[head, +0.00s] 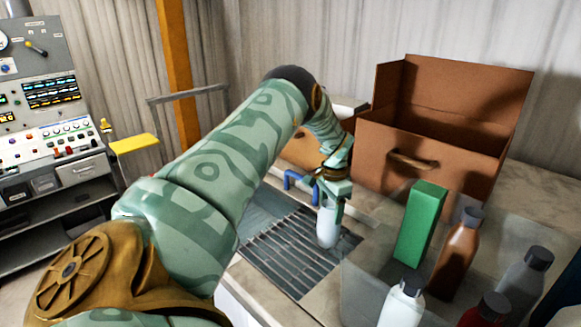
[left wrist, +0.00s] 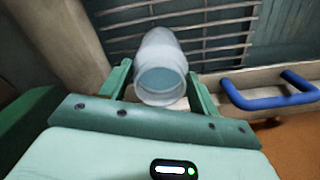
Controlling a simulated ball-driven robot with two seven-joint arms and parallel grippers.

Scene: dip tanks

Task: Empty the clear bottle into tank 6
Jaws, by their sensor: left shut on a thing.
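The clear bottle (head: 327,228) is in my left gripper (head: 331,198), above the slatted grate in the head view. It looks roughly upright there. In the left wrist view the bottle (left wrist: 160,52) sits between the two green fingers, its round open mouth facing the camera. Pale blue shows inside the mouth; I cannot tell how much liquid it holds. My left gripper (left wrist: 161,88) is shut on the bottle. No tank number is readable, so I cannot tell which place is tank 6. My right gripper is not in view.
A slatted grate (head: 285,255) lies below the bottle, with a blue pipe handle (head: 291,180) behind. An open brown box (head: 425,150) stands behind right. A green box (head: 421,225), brown bottle (head: 457,250), white bottle (head: 402,305) and grey bottle (head: 522,280) crowd the right.

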